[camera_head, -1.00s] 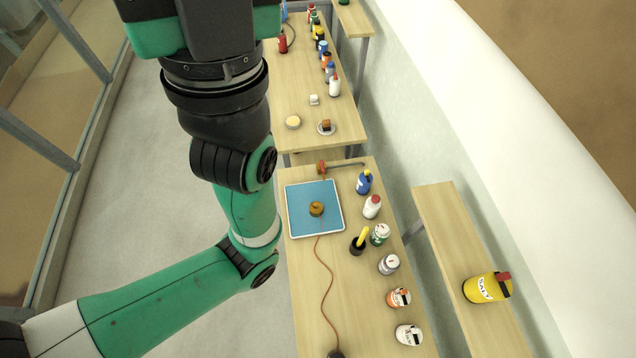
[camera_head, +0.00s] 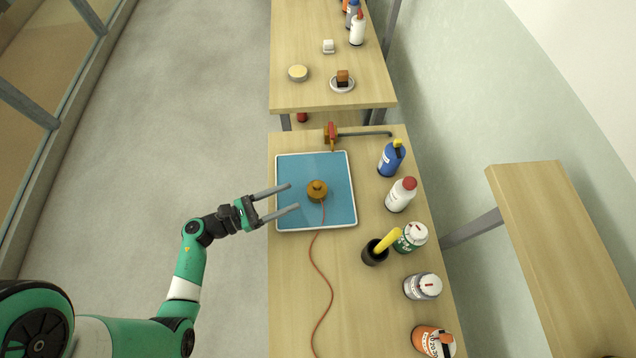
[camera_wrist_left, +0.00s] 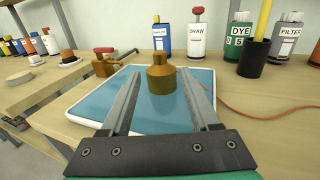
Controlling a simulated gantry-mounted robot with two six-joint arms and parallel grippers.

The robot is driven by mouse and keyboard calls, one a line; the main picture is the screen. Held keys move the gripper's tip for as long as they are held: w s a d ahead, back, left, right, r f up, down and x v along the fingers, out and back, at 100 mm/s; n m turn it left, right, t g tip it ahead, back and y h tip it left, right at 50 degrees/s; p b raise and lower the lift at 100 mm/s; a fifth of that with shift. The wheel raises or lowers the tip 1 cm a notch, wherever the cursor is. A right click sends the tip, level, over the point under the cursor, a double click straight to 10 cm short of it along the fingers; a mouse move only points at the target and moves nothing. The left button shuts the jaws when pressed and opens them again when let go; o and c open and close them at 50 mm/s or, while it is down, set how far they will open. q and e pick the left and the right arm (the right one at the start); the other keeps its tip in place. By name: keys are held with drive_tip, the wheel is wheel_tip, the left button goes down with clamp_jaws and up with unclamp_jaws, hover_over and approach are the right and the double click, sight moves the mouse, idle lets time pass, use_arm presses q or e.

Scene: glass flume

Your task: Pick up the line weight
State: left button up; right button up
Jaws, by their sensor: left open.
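The line weight (camera_head: 317,191) is a small brass-brown cylinder with a narrower knob on top. It stands upright on the blue mat of a white-rimmed tray (camera_head: 354,205), and a thin red-orange cord (camera_head: 330,285) runs from beside it across the table. My left gripper (camera_head: 294,197) is open, its two long grey fingers reaching over the tray's left side toward the weight. In the left wrist view the weight (camera_wrist_left: 161,78) shows upright beyond and between the finger tips (camera_wrist_left: 164,78); I cannot tell if the tips reach beside it. My right gripper is not in view.
A brass valve with a red handle (camera_head: 331,134) and a pipe lie behind the tray. A blue bottle (camera_head: 391,158), a white red-capped bottle (camera_head: 401,194), a black cup (camera_head: 375,252) and several jars line the right side. Left of the table is open floor.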

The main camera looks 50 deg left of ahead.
sight(309, 190)
use_arm(q)
drive_tip(key=shift+w+a+r, duration=0.15)
drive_tip(key=shift+w+r, duration=0.05)
drive_tip(key=shift+w, duration=0.35)
drive_tip(key=x, duration=0.5)
drive_tip(key=shift+w+d, duration=0.25)
drive_tip(key=shift+w, duration=0.1)
drive_tip(key=b+x, duration=0.1)
drive_tip(key=x, duration=0.4)
drive_tip(key=shift+d+f, duration=0.1)
drive_tip(key=shift+d, duration=0.1)
drive_tip(key=shift+c, duration=0.3)
clamp_jaws()
